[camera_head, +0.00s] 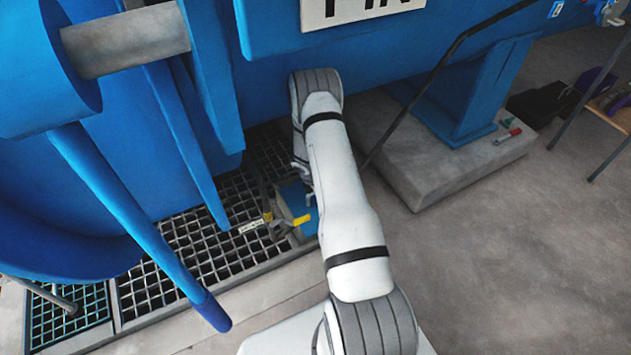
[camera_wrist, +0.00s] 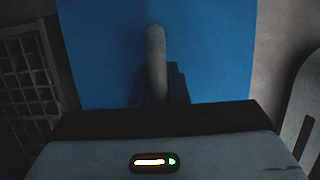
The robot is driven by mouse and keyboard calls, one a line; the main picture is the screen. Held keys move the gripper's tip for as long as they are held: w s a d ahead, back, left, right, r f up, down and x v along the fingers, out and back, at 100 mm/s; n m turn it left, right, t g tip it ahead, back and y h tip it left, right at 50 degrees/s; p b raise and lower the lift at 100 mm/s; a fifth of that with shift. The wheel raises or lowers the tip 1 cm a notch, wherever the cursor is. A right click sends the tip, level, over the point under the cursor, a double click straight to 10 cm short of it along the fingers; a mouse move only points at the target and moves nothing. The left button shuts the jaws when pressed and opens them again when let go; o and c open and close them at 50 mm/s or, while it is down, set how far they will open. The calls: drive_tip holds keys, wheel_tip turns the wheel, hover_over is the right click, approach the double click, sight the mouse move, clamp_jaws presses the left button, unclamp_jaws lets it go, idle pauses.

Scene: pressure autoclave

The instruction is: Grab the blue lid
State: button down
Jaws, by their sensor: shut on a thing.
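The blue lid (camera_wrist: 105,60) fills the upper middle of the wrist view as a flat blue panel. A grey rod-like handle (camera_wrist: 155,50) stands out from it. My gripper (camera_wrist: 162,92) is shut on this handle, with its dark fingers at the handle's near end. Its grip is partly hidden by the gripper body. In the head view, a small blue box-like part (camera_head: 294,198) sits low by the floor grating, partly behind my arm, and appears to be the lid. My gripper is mostly hidden there.
A valve with a yellow lever (camera_head: 301,220) is beside the blue part. Floor grating (camera_head: 215,245) lies to the left, under the large blue autoclave (camera_head: 370,45). A dark slanted bar (camera_head: 425,90) and a concrete plinth (camera_head: 440,180) stand right of my arm. Open floor lies at the lower right.

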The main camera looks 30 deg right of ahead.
drive_tip(key=s+b, duration=0.1)
drive_tip(key=s, duration=0.8)
drive_tip(key=shift+d+b, duration=0.15)
drive_tip(key=shift+b, duration=0.15)
drive_tip(key=shift+s, duration=0.9)
